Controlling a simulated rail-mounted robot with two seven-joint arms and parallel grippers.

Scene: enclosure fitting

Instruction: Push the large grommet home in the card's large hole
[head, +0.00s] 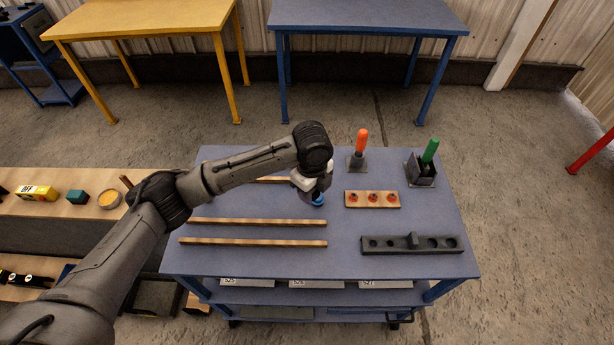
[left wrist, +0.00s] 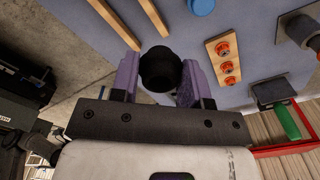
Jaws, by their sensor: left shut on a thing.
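My left gripper (left wrist: 160,82) is shut on a black, round, hollow-looking piece (left wrist: 160,68), held between its purple finger pads; I take it to be the large grommet. In the head view the left gripper (head: 312,190) hangs over the middle of the blue table, its fingertips largely hidden by the wrist. A blue round piece (head: 317,200) shows just below it, and in the left wrist view it is a blue disc (left wrist: 201,6) apart from the fingers. I cannot make out the card or its large hole. My right gripper is not in view.
A wooden strip with orange-red pieces (head: 390,200) lies right of the gripper. A dark block with holes (head: 400,247) sits in front of it. An orange-handled tool (head: 361,142) and a green-handled one (head: 430,150) stand behind. Wooden rails (head: 255,242) cross the table's left.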

